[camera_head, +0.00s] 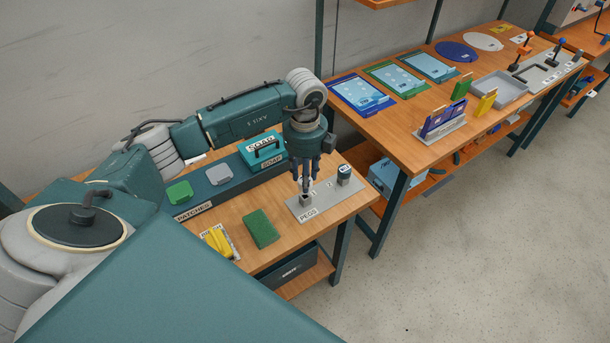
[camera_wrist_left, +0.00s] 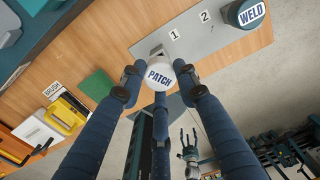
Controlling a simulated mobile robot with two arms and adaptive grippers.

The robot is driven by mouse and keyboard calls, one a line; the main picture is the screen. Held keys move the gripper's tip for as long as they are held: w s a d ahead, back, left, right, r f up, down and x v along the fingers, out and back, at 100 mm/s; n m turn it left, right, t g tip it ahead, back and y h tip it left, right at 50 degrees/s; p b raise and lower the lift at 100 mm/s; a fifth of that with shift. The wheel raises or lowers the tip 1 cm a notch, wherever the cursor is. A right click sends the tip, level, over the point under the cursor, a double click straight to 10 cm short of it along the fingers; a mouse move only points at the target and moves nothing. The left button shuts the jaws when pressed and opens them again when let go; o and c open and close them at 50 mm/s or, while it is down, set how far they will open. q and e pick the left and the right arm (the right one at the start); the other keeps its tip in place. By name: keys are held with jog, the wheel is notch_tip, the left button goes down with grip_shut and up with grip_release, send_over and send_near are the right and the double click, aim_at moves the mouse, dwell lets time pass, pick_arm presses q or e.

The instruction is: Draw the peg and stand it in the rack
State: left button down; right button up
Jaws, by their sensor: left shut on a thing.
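My left gripper (camera_head: 306,187) points down over the grey plate labelled PEGS (camera_head: 327,197), near its left end. Its fingers are closed around a peg with a white round top marked PATCH (camera_wrist_left: 160,74), seen in the left wrist view. In the head view the fingers mostly hide this peg. I cannot tell whether its lower end is in the plate or just above it. A dark peg marked WELD (camera_wrist_left: 246,13) stands upright at the plate's other end; the head view shows it too (camera_head: 344,174). Labels 1 and 2 lie between the pegs. My right gripper (camera_wrist_left: 190,140) hangs in the background, fingers apart.
A green pad (camera_head: 262,229) and a yellow brush item (camera_head: 219,241) lie left of the plate. A teal SOAP box (camera_head: 262,148) stands behind. The plate sits near the bench's right edge. A second bench (camera_head: 400,145) with panels and card holders stands at the right.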

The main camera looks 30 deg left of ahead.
pick_arm(q)
jog(key=shift+f+b, duration=0.6)
jog(key=shift+f, duration=0.3)
jog(key=shift+f+b, duration=0.9)
jog(key=shift+f, duration=0.35)
jog(key=c, duration=1.2)
grip_release()
jog(key=shift+r, duration=0.1)
notch_tip(320, 180, up, 12)
